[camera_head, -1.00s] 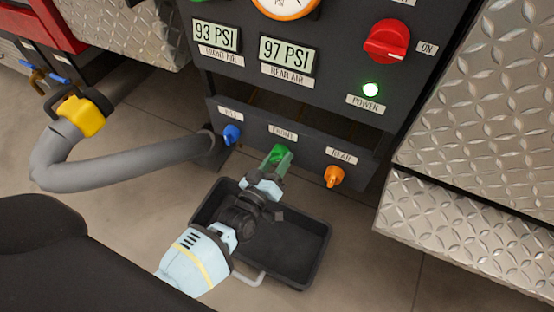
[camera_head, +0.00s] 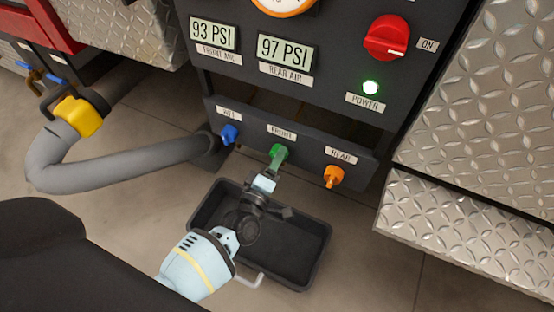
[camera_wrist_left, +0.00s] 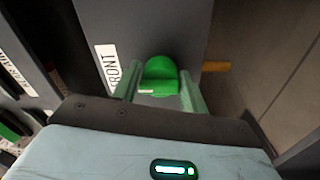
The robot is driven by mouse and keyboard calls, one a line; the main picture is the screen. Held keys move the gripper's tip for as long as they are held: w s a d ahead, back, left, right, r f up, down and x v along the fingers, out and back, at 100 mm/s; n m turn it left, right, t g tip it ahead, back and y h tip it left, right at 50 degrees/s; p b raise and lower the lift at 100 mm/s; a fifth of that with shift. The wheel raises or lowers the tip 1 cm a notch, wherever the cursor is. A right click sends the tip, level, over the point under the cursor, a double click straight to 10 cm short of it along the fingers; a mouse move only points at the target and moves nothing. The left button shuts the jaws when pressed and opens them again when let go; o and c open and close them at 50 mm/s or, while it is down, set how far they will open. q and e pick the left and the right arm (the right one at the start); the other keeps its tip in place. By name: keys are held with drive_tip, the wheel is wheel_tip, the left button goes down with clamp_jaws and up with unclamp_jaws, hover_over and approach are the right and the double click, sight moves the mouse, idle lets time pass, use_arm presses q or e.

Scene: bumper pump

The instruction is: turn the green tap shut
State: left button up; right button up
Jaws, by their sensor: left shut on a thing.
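The green tap (camera_head: 279,151) sits under the FRONT label on the lower dark panel, between the blue tap and the orange tap. It also shows in the left wrist view (camera_wrist_left: 160,84), close up, with a rounded top and a flat handle. My left gripper (camera_head: 274,165) reaches up to it from below, over the black tray. In the left wrist view its two pale green fingers stand one on each side of the tap's handle, shut on it. The fingers hide part of the handle in the head view. My right gripper is not in view.
A blue tap (camera_head: 230,134) and an orange tap (camera_head: 333,177) flank the green one closely. A black tray (camera_head: 318,262) lies on the floor below. A grey hose (camera_head: 120,170) with a yellow coupling (camera_head: 78,116) is at left. Metal tread plate (camera_head: 460,232) stands at right.

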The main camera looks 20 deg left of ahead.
use_arm(q)
drive_tip(key=shift+a+f, duration=0.2)
drive_tip(key=shift+a, duration=0.05)
drive_tip(key=o, duration=0.8)
drive_tip(key=shift+o, duration=0.5)
drive_tip(key=shift+d, duration=0.1)
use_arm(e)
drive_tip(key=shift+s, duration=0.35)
use_arm(q)
drive_tip(key=shift+r, duration=0.1)
drive_tip(key=shift+s, duration=0.1)
drive_tip(key=s+p, duration=0.2)
drive_tip(key=s, duration=0.5)
drive_tip(key=shift+s+f+p, duration=0.3)
drive_tip(key=shift+s+p, duration=0.05)
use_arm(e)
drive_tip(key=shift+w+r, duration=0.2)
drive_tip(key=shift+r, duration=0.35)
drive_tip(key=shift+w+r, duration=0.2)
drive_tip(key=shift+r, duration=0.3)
use_arm(q)
drive_tip(key=shift+r, duration=0.1)
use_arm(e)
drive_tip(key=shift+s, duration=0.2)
